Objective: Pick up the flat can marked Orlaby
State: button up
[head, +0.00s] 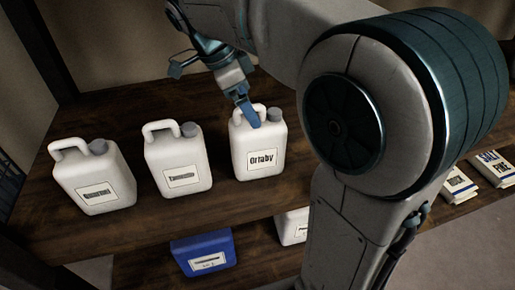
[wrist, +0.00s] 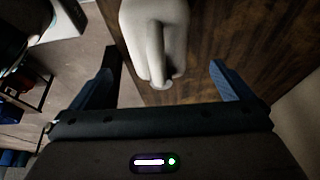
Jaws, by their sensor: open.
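The flat can marked Orlaby (head: 259,158) stands upright on the wooden shelf, the rightmost of three white cans in the head view. It has a loop handle on top and a grey cap. My gripper (head: 247,108) is at the top of this can, by its handle. In the wrist view the white can (wrist: 150,25) and its handle lie between the two open fingers of my gripper (wrist: 168,88), with space on both sides. The label does not show in the wrist view. The far finger is partly hidden in the head view.
Two similar white cans, one at the far left (head: 93,178) and one in the middle (head: 178,162), stand left of the Orlaby can. A blue container (head: 204,252) is on the lower shelf. Labelled packs (head: 492,166) lie at the right. My arm hides part of the shelf.

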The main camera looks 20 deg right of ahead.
aim_at(258, 140)
jog(key=b+x, duration=0.1)
jog(key=x, duration=0.5)
jog(key=shift+s, duration=0.1)
jog(key=shift+r, duration=0.1)
jog(key=c, duration=1.4)
